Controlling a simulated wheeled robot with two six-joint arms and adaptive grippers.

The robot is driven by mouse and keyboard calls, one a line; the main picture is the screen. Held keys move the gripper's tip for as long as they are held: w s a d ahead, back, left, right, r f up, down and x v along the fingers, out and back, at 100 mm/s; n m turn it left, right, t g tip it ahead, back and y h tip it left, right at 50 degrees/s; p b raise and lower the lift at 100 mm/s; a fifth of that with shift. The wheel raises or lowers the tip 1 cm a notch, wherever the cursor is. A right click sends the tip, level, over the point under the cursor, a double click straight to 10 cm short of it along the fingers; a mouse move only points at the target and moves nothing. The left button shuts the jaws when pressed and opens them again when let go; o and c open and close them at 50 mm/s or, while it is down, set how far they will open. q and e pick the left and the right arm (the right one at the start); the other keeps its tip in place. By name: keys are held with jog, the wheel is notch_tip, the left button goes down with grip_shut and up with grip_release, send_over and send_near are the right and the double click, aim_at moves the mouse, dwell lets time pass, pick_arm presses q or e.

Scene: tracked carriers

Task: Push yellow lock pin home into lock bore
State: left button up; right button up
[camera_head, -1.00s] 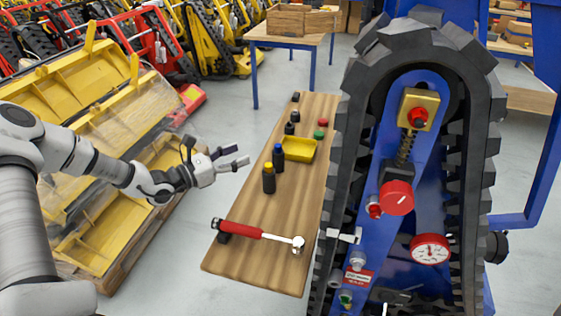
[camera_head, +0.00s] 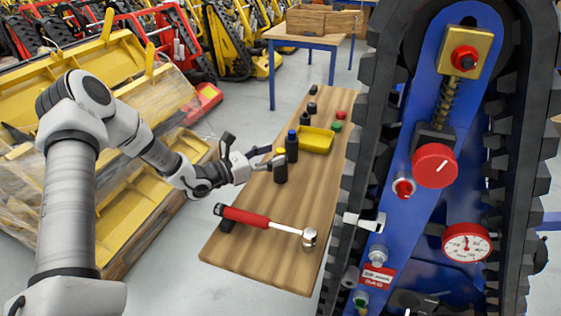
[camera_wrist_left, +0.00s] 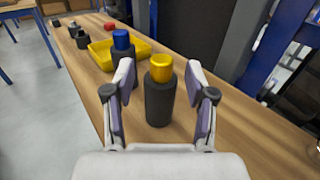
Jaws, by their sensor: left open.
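The yellow lock pin stands upright on the wooden bench, a dark cylinder with a yellow top; it shows in the head view (camera_head: 281,174) and the left wrist view (camera_wrist_left: 160,102). A similar pin with a blue top (camera_head: 292,147) stands just behind it. My left gripper (camera_head: 266,158) is open and empty, its fingers pointing at the yellow pin. In the left wrist view the fingers (camera_wrist_left: 161,75) show on either side of the pin's upper part, with gaps visible. I cannot tell which opening on the blue carrier (camera_head: 415,130) is the lock bore. My right gripper is out of view.
A yellow tray (camera_head: 316,140) sits behind the pins. A red-handled hammer-like tool (camera_head: 247,217) lies at the bench's (camera_head: 262,258) near end. The tracked carrier stands at right, with a red knob (camera_head: 435,166) and a gauge (camera_head: 466,243). Bare bench lies in front of the pin.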

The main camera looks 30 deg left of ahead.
aim_at(280, 150)
pick_arm(q)
jog(key=x, duration=0.3)
jog(key=shift+w+d+f, duration=0.1)
jog(key=shift+d, duration=0.05)
jog(key=shift+c, duration=0.4)
grip_shut()
